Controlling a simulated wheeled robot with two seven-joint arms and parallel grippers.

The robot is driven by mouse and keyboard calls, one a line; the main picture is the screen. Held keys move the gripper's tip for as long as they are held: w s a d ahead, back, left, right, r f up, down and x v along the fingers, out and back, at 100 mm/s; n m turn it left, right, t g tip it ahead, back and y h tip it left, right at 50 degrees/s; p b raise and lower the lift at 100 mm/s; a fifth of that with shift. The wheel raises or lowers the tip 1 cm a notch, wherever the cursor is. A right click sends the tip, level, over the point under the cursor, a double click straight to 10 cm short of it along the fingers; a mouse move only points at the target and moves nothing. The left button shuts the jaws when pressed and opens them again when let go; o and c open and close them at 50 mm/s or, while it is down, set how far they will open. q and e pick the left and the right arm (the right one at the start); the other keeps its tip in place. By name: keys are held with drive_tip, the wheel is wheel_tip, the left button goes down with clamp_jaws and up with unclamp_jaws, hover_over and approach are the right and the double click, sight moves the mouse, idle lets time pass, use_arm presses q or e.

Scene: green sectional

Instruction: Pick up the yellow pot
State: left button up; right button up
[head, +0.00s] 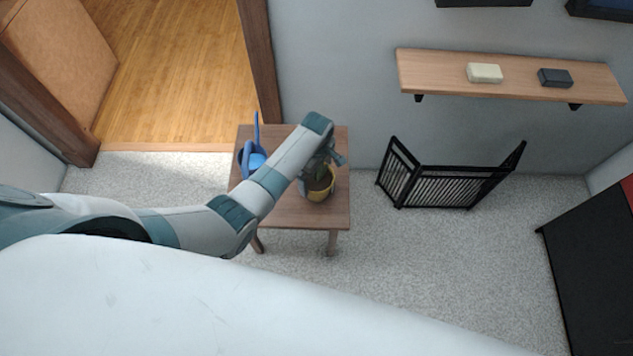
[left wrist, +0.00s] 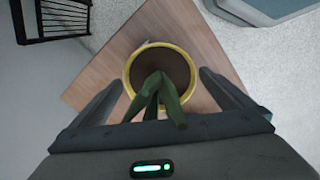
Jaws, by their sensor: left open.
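The yellow pot (head: 320,187) stands on a small wooden table (head: 295,212), near its right side in the head view. It holds dark soil and a green plant (left wrist: 160,92). In the left wrist view the pot's yellow rim (left wrist: 190,58) is centred ahead of my left gripper (left wrist: 165,85). The gripper is open, its two fingers on either side of the plant and pot in that view. In the head view my left gripper (head: 326,160) is just above the pot, partly hidden by my arm. I cannot tell whether it touches the plant. My right gripper is not in view.
A blue watering can (head: 254,160) stands on the table left of the pot. A black folding screen (head: 450,185) stands on the carpet to the right. A wall shelf (head: 510,82) holds a light block (head: 484,73) and a dark block (head: 555,78). Carpet before the table is clear.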

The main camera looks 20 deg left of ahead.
use_arm(q)
drive_tip(key=c, duration=1.8)
drive_tip(key=shift+r, duration=0.1)
drive_tip(key=shift+c, duration=0.5)
drive_tip(key=shift+r, duration=0.1)
